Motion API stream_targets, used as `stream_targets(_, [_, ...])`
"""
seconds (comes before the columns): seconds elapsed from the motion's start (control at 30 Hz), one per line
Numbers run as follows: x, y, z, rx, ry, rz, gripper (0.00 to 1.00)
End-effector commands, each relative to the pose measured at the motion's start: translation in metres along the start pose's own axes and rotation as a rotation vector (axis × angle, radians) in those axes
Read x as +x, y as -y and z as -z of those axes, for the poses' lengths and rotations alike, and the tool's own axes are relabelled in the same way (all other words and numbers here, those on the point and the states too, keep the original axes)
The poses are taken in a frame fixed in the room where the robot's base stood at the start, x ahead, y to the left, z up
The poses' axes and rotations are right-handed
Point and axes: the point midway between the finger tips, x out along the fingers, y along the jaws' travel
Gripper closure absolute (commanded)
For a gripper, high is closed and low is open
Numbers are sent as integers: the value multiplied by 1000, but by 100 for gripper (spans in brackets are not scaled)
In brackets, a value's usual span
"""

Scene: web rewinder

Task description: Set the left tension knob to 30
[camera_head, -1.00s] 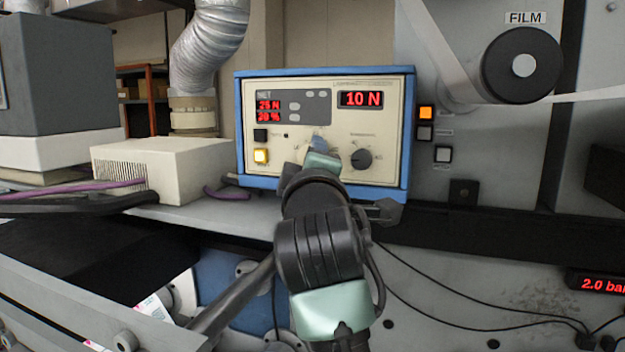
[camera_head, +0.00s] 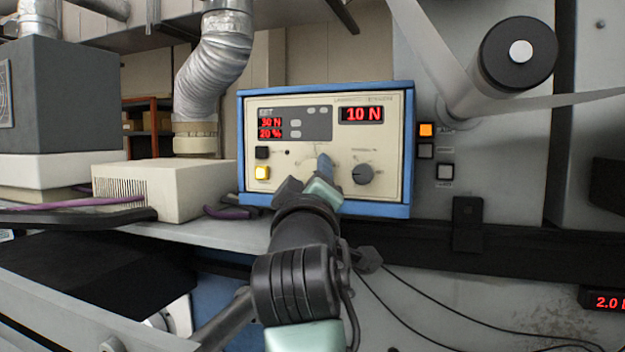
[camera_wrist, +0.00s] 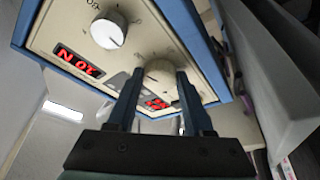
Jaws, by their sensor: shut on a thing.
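The left tension knob (camera_wrist: 158,72) is a pale round knob on the cream panel. In the wrist view it sits between the two fingers of my gripper (camera_wrist: 158,80), which is shut on it. In the head view my gripper (camera_head: 325,168) reaches the panel from below and hides most of this knob. The set display (camera_head: 270,128) reads 30 N above 20 % in red.
The blue-framed control box (camera_head: 410,150) stands on a grey ledge. A lit yellow button (camera_head: 262,173) and a black button (camera_head: 262,153) are left of the knobs. A beige vented box (camera_head: 170,187) stands to the left. Lit orange and other buttons (camera_head: 427,130) are on the wall at right.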

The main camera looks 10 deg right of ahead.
Motion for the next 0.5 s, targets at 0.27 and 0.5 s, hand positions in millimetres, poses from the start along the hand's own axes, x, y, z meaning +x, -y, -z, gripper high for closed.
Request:
stream_targets(0.27, [0,1,-2,-1,4,3,38])
stream_targets(0.5, [0,0,-1,-1,2,2,19])
